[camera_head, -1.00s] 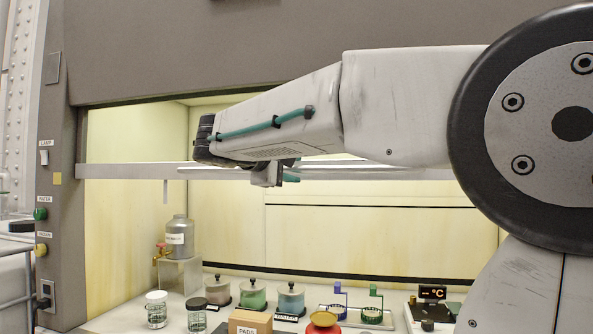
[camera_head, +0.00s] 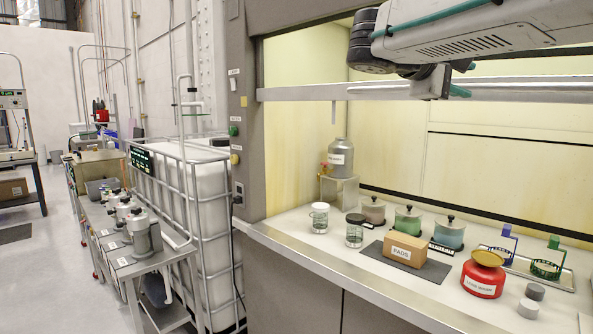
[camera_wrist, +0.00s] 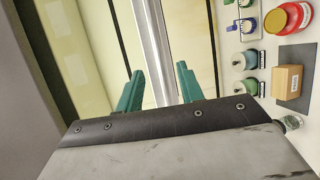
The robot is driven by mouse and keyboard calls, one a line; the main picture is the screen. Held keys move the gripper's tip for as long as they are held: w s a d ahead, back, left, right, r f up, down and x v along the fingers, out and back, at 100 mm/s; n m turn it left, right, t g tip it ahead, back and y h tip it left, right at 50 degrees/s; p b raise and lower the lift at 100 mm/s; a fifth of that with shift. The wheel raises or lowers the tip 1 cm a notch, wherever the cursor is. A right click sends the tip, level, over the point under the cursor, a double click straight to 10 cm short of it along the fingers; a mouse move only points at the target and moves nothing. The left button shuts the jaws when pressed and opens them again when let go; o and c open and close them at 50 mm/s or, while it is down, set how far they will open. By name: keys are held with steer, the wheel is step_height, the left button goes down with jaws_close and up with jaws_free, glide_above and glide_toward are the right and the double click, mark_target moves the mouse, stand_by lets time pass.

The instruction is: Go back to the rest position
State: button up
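My gripper (camera_wrist: 161,82) shows in the wrist view as two green fingers standing apart, with nothing held between them. The silver sash bar (camera_wrist: 153,45) of the hood passes behind the gap. In the head view my arm reaches across the upper right, in front of the hood opening.
On the hood worktop (camera_head: 330,262) stand a red jar (camera_head: 482,280), a PADS box (camera_head: 400,250), several lidded pots and glass jars, and a metal canister (camera_head: 339,160). A caged white tank (camera_head: 205,195) and a steel cart (camera_head: 135,260) stand left. The floor (camera_head: 40,290) is open farther left.

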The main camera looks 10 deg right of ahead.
steer(key=s+a+f+y, duration=0.2)
steer(key=f+y, duration=0.1)
steer(key=f, duration=0.4)
steer(key=s+a+f+g+y, duration=0.1)
steer(key=s+a+f+y, duration=0.15)
steer(key=f, duration=0.45)
steer(key=s+a+f+y, duration=0.1)
steer(key=s+f+y, duration=0.1)
steer(key=f, duration=0.5)
steer(key=s+a+f+m+y, duration=0.1)
steer(key=s+a+f+y, duration=0.3)
steer(key=s+f, duration=0.3)
steer(key=s+a+f+m+y, duration=0.2)
steer(key=s+a+f+y, duration=0.2)
steer(key=s+a+f, duration=0.2)
steer(key=s+f, duration=0.2)
steer(key=s, duration=0.1)
steer(key=shift+g, duration=0.3)
steer(key=shift+s, duration=0.1)
